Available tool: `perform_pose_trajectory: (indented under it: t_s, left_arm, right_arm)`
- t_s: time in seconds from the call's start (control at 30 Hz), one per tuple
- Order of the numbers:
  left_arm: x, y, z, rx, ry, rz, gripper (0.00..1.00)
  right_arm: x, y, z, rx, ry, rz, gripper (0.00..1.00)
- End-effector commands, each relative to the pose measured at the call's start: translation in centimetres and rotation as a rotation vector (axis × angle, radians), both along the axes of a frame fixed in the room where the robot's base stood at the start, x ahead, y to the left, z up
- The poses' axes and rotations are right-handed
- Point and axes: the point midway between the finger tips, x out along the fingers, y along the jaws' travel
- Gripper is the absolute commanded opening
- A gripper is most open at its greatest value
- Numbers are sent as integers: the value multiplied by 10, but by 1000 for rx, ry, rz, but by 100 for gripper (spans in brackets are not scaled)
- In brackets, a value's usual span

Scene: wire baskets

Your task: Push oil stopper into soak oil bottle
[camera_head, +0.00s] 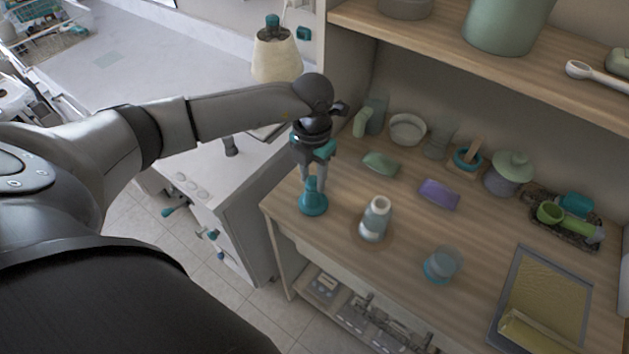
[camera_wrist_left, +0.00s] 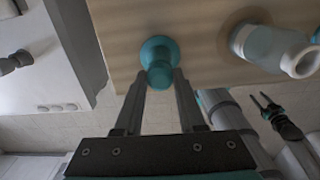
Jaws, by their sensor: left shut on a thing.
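My left gripper (camera_head: 315,178) is shut on the narrow upper part of a teal stopper (camera_head: 313,205) with a wide round base. The stopper is upright at the left edge of the wooden counter; I cannot tell whether it touches the wood. It also shows between the fingertips in the left wrist view (camera_wrist_left: 159,56). A pale, frosted bottle (camera_head: 375,220) with a white open neck stands upright to its right, apart from it. The bottle shows at the upper right of the left wrist view (camera_wrist_left: 268,46). My right gripper (camera_wrist_left: 261,98) appears there too, small, with its fingers apart and empty.
A clear jar with a teal base (camera_head: 442,266) stands right of the bottle. A green bar (camera_head: 381,164) and a purple bar (camera_head: 439,194) lie behind. A framed tray (camera_head: 548,290) is at right. A shelf (camera_head: 480,58) overhangs the back. Bare wood surrounds the bottle.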

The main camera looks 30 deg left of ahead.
Motion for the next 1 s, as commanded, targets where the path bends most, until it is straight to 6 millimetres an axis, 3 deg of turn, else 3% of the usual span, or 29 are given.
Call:
perform_pose_trajectory:
  t_s: [1.0]
  left_arm:
    - [0, 0, 7, 0, 0, 0, 0]
  right_arm:
    - [0, 0, 6, 0, 0, 0, 50]
